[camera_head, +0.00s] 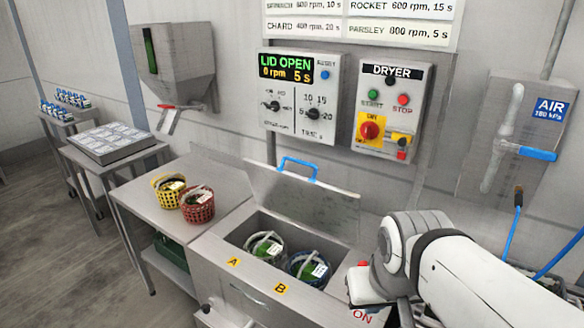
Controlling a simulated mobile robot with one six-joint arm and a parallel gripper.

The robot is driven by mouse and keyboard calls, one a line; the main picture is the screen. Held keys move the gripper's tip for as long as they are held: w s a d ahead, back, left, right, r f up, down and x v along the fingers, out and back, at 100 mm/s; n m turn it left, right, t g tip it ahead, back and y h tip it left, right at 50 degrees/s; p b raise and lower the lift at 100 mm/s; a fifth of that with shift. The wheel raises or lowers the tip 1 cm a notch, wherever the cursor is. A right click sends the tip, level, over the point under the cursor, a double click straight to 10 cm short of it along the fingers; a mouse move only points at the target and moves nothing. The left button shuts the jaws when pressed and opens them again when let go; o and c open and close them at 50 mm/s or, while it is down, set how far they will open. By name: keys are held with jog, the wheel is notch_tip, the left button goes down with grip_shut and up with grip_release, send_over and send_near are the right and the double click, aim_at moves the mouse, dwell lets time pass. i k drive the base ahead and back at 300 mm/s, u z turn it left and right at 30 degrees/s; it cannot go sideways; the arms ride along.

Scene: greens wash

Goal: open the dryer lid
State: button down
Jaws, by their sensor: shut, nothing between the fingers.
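The dryer lid (300,193) stands raised at the back of the dryer, tilted back towards the wall. Its blue handle (299,166) is at the top edge. The open dryer (228,247) shows two baskets of greens inside, a pale one (250,243) behind label A and a blue one (296,262) behind label B. The display (286,69) reads "LID OPEN", 0 rpm, 5 s. My white arm reaches in from the right and bends down at the dryer's right end. My gripper's fingers do not show. My arm is apart from the lid.
A yellow basket (160,194) and a red basket (197,213) stand on the steel table to the left. The DRYER switch box (385,143) and speed panel are on the wall. An air unit with blue hoses is at the right. Floor is free at lower left.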

aim_at(335, 212)
jog(key=u, duration=0.15)
jog(key=k, duration=0.3)
jog(key=z, duration=2.05)
jog(key=k, duration=0.8)
jog(key=u, duration=1.4)
jog(key=i, duration=1)
jog(key=u, duration=0.05)
